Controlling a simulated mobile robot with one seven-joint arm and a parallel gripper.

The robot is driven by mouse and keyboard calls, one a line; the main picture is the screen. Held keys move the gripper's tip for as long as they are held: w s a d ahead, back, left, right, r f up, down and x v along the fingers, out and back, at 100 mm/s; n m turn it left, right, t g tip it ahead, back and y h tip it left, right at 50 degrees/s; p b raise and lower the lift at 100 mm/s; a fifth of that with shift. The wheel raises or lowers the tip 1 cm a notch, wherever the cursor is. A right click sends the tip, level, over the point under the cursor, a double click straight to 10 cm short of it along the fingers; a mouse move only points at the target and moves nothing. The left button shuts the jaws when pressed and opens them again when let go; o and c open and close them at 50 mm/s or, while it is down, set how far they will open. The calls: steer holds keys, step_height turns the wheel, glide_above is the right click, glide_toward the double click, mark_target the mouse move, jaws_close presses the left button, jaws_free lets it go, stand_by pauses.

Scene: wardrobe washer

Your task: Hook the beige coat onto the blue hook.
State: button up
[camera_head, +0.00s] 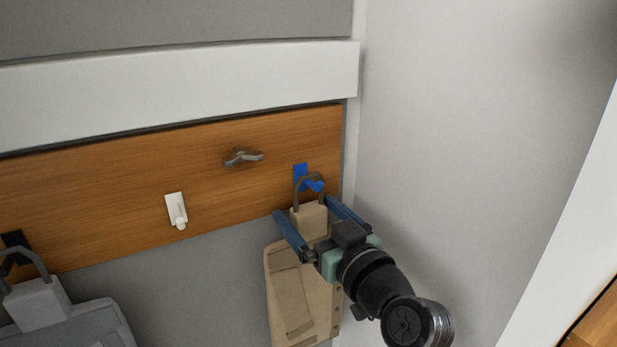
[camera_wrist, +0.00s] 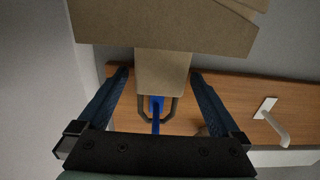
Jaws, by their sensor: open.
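The beige coat (camera_head: 298,290) hangs at the right end of the wooden board, below the blue hook (camera_head: 301,171). Its grey loop shows around the blue hook in both views. In the wrist view the coat (camera_wrist: 160,28) fills the top and its beige block (camera_wrist: 162,72) sits between my fingers. The blue hook (camera_wrist: 156,112) shows inside the loop there. My gripper (camera_head: 304,207) is open, its two blue fingers on either side of the block, with gaps visible in the wrist view. Part of the coat is hidden behind my gripper.
A white hook (camera_head: 176,211) and a grey metal hook (camera_head: 242,157) are on the wooden board (camera_head: 110,185) to the left. A grey coat (camera_head: 75,325) hangs from a black hook (camera_head: 15,242) at far left. A white wall (camera_head: 450,130) stands close on the right.

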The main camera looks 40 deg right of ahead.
steer(key=shift+s+f, duration=0.15)
steer(key=shift+f, duration=0.1)
steer(key=b+v, duration=0.5)
steer(key=v, duration=0.7)
steer(key=shift+s+r+b, duration=0.25)
steer(key=shift+s+b, duration=0.1)
steer(key=shift+a, duration=0.15)
steer(key=w+a+r+n+t+y+b, duration=0.1)
steer(key=w+a+r+t+b, duration=0.15)
steer(key=w+a+r, duration=0.45)
steer(key=w+a+r+n+t+b, duration=0.1)
steer(key=w+a+r+t, duration=0.3)
steer(key=a, duration=0.5)
steer(key=s+a+r+t+y, duration=0.1)
steer(key=s+a+r+y, duration=0.1)
steer(key=a+r, duration=0.3)
steer(key=s+a+r+n+t+y+b, duration=0.1)
steer(key=s+a+r+t+y, duration=0.1)
steer(key=a, duration=0.7)
step_height(320, 180, up, 3)
steer(key=shift+s+f, duration=0.15)
steer(key=shift+s, duration=0.55)
